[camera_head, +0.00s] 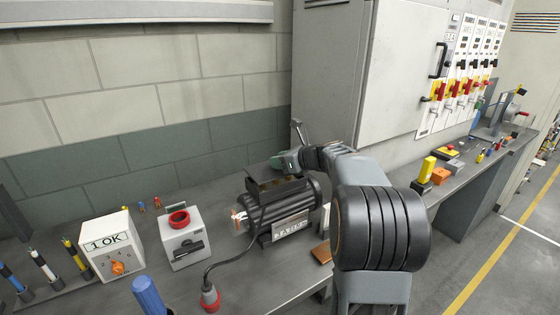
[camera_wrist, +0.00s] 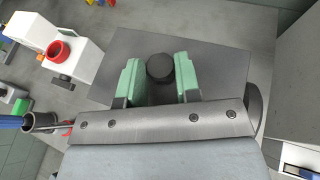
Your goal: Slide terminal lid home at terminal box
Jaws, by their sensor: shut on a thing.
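The terminal lid is a flat dark grey plate (camera_wrist: 215,50) with a round black knob (camera_wrist: 160,68) in the wrist view. My gripper (camera_wrist: 159,85) has green fingers on either side of the knob and is shut on it. In the head view my gripper (camera_head: 288,160) is over the top of the dark finned motor (camera_head: 312,195). The dark lid (camera_head: 280,186) shows there, at the terminal box on the motor. The box opening and the lid's seating edges are hidden, so I cannot tell how far the lid is on.
A black cable runs to a red plug (camera_head: 209,298). A tall grey cabinet (camera_head: 335,80) stands close behind. A brown block (camera_head: 321,253) lies in front.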

